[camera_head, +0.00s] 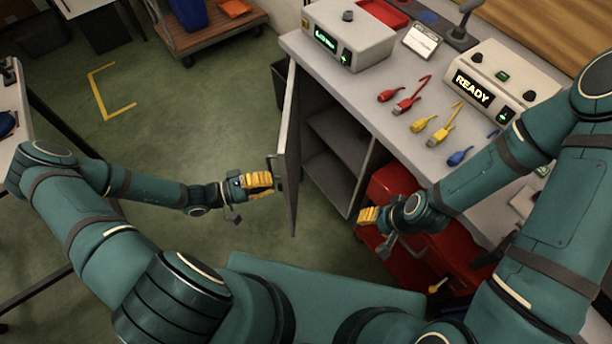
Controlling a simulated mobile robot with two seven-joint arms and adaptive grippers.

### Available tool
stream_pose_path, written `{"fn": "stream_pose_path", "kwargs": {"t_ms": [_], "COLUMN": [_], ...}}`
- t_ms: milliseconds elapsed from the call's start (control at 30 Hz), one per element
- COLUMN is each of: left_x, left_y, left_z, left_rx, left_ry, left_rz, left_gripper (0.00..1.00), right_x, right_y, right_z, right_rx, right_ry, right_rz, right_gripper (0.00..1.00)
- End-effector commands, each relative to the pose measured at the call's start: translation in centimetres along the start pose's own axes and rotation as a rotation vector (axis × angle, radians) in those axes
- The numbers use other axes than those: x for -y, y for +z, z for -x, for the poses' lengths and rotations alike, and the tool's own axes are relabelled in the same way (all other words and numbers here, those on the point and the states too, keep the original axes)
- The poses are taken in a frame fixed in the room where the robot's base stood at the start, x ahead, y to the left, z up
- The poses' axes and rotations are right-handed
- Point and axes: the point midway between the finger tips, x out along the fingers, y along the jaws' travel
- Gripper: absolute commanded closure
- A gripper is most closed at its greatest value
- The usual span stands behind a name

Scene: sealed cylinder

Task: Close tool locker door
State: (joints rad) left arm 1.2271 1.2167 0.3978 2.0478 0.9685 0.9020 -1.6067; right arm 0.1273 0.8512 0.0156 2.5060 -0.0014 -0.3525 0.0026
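The tool locker door (289,160) stands open, swung out from the grey locker (335,150) under the workbench. Its dark handle (272,168) is on the door's left-facing side. The locker shows a shelf and an empty-looking inside. My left gripper (262,184) is at the door's left side, close to the handle; its yellow fingers lie near the door face. I cannot tell whether it touches the handle or whether the fingers are shut. My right gripper (368,215) is in front of the red cabinet, right of the door, apart from it; its finger gap does not show clearly.
The workbench top (385,105) holds two instrument boxes, one reading READY (472,90), and several coloured cables. A red cabinet (455,250) stands beside the locker on the right. Green floor (190,110) is clear left of the door. A wooden cart (215,35) stands behind.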

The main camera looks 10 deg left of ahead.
Motion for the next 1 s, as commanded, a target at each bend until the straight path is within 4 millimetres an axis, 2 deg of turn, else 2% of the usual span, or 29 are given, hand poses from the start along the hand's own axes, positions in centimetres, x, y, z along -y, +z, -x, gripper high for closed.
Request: {"fn": "stream_pose_path", "kwargs": {"t_ms": [167,600,800,1000], "left_x": [0.0,0.1,0.1,0.0], "left_y": [0.2,0.2,0.1,0.1], "left_z": [-2.5,-10.9,-13.0,-13.6], "left_rx": [0.005,0.005,0.004,0.003], "left_ry": [0.004,0.003,0.001,0.000], "left_rz": [0.002,0.002,0.001,0.001], "left_gripper": [1.00,1.00,1.00,1.00], "right_x": [-0.1,-0.5,-0.7,-0.7], "right_y": [0.0,-0.1,-0.2,-0.2], "right_z": [-0.2,-1.4,-1.8,-1.8], "right_rx": [-0.001,-0.007,-0.009,-0.010], "right_ry": [0.000,0.000,0.001,0.001], "right_rz": [0.001,0.001,0.001,0.001], "right_gripper": [0.57,0.57,0.57,0.57]}}
